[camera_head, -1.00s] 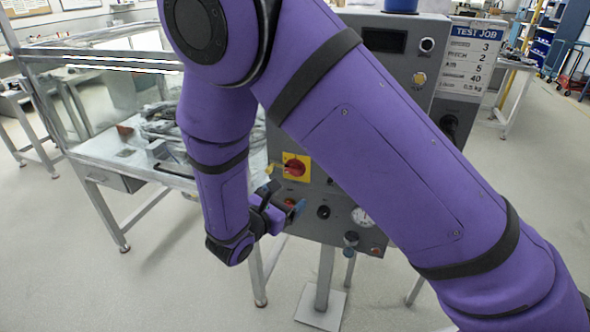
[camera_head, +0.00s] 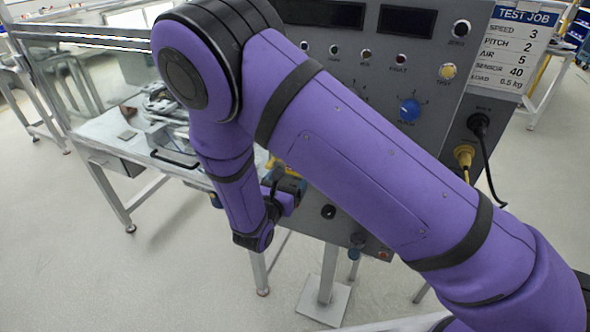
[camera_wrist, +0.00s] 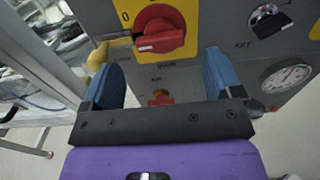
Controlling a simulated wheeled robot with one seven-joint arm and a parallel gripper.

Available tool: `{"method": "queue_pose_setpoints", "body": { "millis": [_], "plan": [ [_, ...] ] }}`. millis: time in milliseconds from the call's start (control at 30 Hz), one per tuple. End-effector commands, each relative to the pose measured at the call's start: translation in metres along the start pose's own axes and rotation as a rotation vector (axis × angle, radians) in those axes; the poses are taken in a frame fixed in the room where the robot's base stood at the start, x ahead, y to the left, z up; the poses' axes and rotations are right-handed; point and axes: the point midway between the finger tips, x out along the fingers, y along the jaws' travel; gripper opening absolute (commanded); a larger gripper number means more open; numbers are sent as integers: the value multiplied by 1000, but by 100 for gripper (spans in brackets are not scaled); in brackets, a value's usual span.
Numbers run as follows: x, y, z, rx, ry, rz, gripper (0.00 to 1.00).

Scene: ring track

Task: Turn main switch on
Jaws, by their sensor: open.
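The main switch is a red rotary knob (camera_wrist: 157,33) on a yellow plate (camera_wrist: 131,22) at the top of the wrist view. Its red grip lies nearly level, and a "0" mark is at the plate's upper left. In the head view my arm hides the knob. My gripper (camera_wrist: 165,76) is open and empty, its two blue-padded fingers spread below the knob, which sits above the gap between them. It also shows in the head view (camera_head: 286,184) close to the panel. I cannot tell whether a finger touches anything.
A yellowish part with a metal bar (camera_wrist: 98,56) sticks out left of the switch. A red and brass fitting (camera_wrist: 160,97) is below it. A key switch (camera_wrist: 268,20) and a gauge (camera_wrist: 286,78) are on the right. A cluttered bench (camera_head: 103,139) stands left of the grey panel.

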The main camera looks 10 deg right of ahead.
Motion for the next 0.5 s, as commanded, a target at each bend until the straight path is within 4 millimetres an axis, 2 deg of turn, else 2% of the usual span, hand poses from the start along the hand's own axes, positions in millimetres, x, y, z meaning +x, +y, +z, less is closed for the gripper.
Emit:
{"method": "queue_pose_setpoints", "body": {
  "millis": [33, 200, 500],
  "plan": [
    [10, 0, 0, 1, -1, -3, 85],
    [35, 0, 0, 1, 0, -2, 85],
    [52, 0, 1, 1, -1, -1, 85]
  ]
}}
